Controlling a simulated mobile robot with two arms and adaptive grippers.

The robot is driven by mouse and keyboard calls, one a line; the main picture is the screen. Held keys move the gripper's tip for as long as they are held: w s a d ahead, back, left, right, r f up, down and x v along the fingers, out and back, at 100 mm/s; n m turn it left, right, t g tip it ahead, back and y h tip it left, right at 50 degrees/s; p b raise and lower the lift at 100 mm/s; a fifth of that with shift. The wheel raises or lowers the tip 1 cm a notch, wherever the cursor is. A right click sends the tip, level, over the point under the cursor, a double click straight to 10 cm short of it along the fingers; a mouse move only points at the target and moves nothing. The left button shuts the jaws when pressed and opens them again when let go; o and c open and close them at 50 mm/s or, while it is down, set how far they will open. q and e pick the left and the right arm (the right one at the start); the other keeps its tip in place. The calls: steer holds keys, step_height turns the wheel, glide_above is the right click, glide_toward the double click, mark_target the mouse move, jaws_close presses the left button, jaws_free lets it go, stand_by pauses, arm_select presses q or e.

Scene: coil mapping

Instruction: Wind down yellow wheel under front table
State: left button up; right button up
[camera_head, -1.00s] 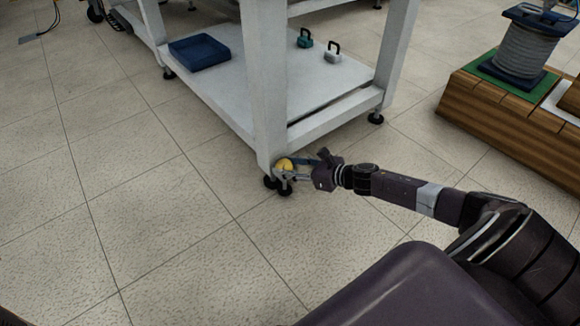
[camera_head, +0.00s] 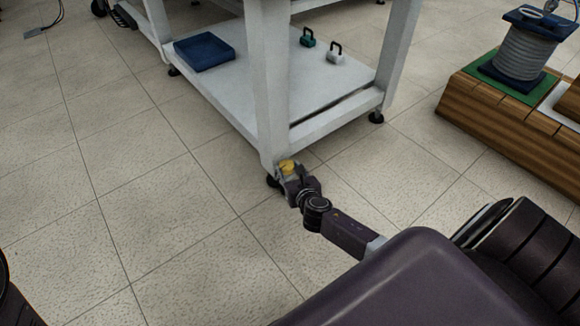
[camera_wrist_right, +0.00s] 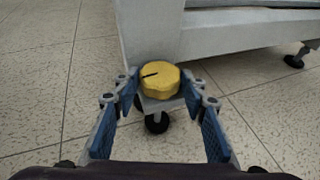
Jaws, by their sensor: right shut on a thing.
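The yellow wheel (camera_head: 287,166) is at the foot of the near leg of the front table (camera_head: 272,85). In the right wrist view the yellow wheel (camera_wrist_right: 160,80) is a round knob with a dark mark on its top, just above a black caster foot. My right gripper (camera_head: 289,173) is at the wheel. In the wrist view its blue-padded fingers (camera_wrist_right: 160,92) stand on either side of the wheel, shut on it. My left gripper is not in view.
The table's low shelf (camera_head: 262,100) holds a blue tray (camera_head: 204,52), a green weight (camera_head: 307,38) and a grey weight (camera_head: 335,53). A wooden platform (camera_head: 510,125) with a coil (camera_head: 522,55) stands at the right.

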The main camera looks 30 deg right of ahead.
steer(key=shift+w+a+m+g+h, duration=0.15)
steer(key=shift+m+g+h, duration=0.25)
steer(key=shift+m+h, duration=0.4)
steer(key=o, duration=1.2)
steer(key=shift+c, duration=0.2)
steer(key=v, duration=1.2)
steer(key=shift+a+f, duration=0.1)
